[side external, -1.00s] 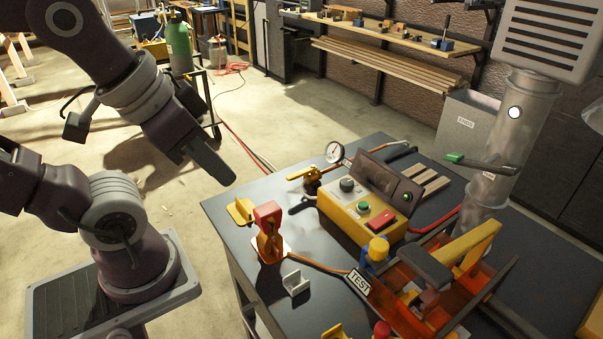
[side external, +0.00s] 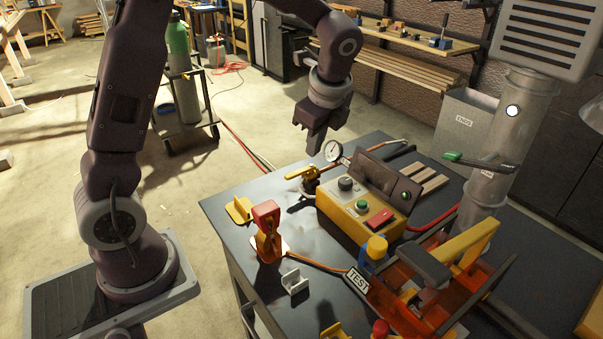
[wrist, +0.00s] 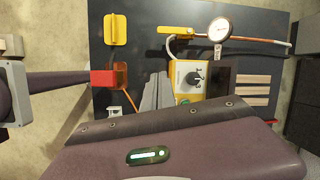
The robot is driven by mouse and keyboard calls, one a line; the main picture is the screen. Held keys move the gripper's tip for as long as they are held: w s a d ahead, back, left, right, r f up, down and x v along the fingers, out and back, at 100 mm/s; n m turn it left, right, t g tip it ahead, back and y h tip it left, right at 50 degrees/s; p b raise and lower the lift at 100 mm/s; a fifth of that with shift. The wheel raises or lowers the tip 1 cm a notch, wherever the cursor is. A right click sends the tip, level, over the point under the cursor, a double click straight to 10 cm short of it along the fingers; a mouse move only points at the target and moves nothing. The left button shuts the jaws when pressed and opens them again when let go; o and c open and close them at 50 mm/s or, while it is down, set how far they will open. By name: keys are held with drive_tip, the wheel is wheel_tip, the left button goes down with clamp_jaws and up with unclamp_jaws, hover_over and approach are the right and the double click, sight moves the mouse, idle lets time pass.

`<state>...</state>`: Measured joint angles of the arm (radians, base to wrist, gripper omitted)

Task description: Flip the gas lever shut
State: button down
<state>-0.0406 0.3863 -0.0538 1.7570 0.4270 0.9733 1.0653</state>
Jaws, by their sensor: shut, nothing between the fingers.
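The gas lever (side external: 301,173) is a yellow handle on a small valve at the far left of the bench, beside a round gauge (side external: 333,151). It points left, away from the gauge. In the wrist view the lever (wrist: 175,30) lies roughly in line with the copper pipe (wrist: 262,40). My gripper (side external: 313,149) points down above the far edge of the bench, higher than the lever and apart from it. In the wrist view my gripper (wrist: 157,92) has its grey fingers together and empty, below the lever in the picture.
A yellow control box (side external: 362,208) with knob and buttons stands right of the valve. A red-topped orange clamp (side external: 267,230) and a yellow bracket (side external: 239,210) stand at the bench's left. A grey duct (side external: 497,155) with a green-tipped handle rises behind.

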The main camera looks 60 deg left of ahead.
sight(300, 172)
drive_tip(key=w+a+f+m, duration=0.1)
drive_tip(key=w+f+m, duration=0.2)
drive_tip(key=f, duration=0.2)
drive_tip(key=shift+w+a+f+g+y, duration=0.15)
drive_tip(key=shift+a+g+y, duration=0.15)
drive_tip(key=shift+g, duration=0.1)
drive_tip(key=x, duration=0.9)
drive_tip(key=shift+f, duration=0.25)
drive_tip(key=a, duration=0.3)
drive_tip(key=shift+a+f, duration=0.2)
drive_tip(key=shift+f, duration=0.05)
drive_tip(key=shift+a, duration=0.4)
drive_tip(key=shift+a, duration=0.1)
